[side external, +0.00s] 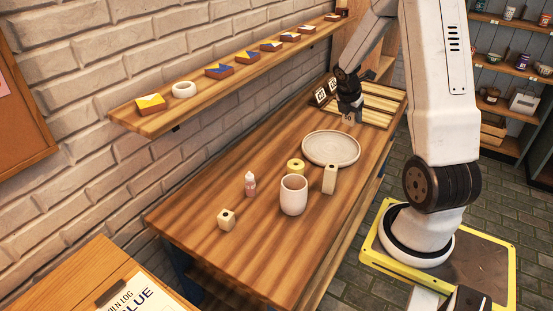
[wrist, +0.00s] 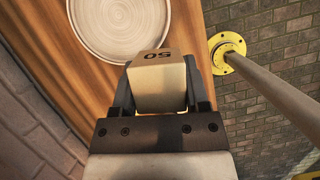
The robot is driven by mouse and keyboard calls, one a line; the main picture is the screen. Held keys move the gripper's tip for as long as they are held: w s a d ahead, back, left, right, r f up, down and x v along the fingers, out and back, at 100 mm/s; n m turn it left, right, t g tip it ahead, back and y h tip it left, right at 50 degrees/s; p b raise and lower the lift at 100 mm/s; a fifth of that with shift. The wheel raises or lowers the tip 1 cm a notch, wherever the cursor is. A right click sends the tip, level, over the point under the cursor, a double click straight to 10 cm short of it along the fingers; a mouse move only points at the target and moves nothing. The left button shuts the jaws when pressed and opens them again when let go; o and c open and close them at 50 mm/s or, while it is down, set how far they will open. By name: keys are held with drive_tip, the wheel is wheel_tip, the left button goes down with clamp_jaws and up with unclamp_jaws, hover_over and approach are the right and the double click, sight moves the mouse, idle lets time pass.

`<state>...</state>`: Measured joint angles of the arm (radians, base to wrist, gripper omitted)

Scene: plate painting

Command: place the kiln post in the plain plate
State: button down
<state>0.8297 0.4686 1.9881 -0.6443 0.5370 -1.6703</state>
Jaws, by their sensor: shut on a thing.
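My gripper (side external: 350,108) is shut on the kiln post (wrist: 160,88), a cream block with a dark "50" on its end face, in the wrist view. The jaws (wrist: 159,76) press on its left and right sides. In the side view the post is small and partly hidden by the gripper. The plain plate (side external: 331,149) is a pale, round, empty dish on the wooden table. In the wrist view the plate (wrist: 118,24) lies ahead and to the left of the post. In the side view my gripper is above and beyond the plate, near its far edge.
A tall cream block (side external: 330,179), a yellow ring (side external: 295,166), a white cup (side external: 293,196), a pink-white bottle (side external: 250,184) and a cream cube (side external: 227,219) stand nearer on the table (side external: 190,215). A slatted rack (side external: 378,103) is behind. A wall shelf (side external: 225,82) runs along the left.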

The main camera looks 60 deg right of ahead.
drive_tip(key=shift+s+d+f+n+t, duration=0.15)
drive_tip(key=shift+s+d+f+n, duration=0.2)
drive_tip(key=shift+f, duration=0.45)
drive_tip(key=shift+s+d+f+n+t, duration=0.1)
drive_tip(key=shift+d+f+n, duration=0.3)
drive_tip(key=shift+d+f, duration=0.25)
drive_tip(key=shift+s+d+f+n+t, duration=0.15)
drive_tip(key=shift+s+d+f+n, duration=0.15)
drive_tip(key=shift+f, duration=0.6)
hover_over(336, 142)
drive_tip(key=f, duration=0.5)
drive_tip(key=a+f, duration=0.1)
drive_tip(key=f, duration=0.2)
drive_tip(key=shift+s+f, duration=0.2)
drive_tip(key=shift+s, duration=0.1)
drive_tip(key=shift+w+d+f, duration=0.25)
drive_tip(key=shift+d+f, duration=0.1)
drive_tip(key=shift+f, duration=0.1)
drive_tip(key=shift+f, duration=0.15)
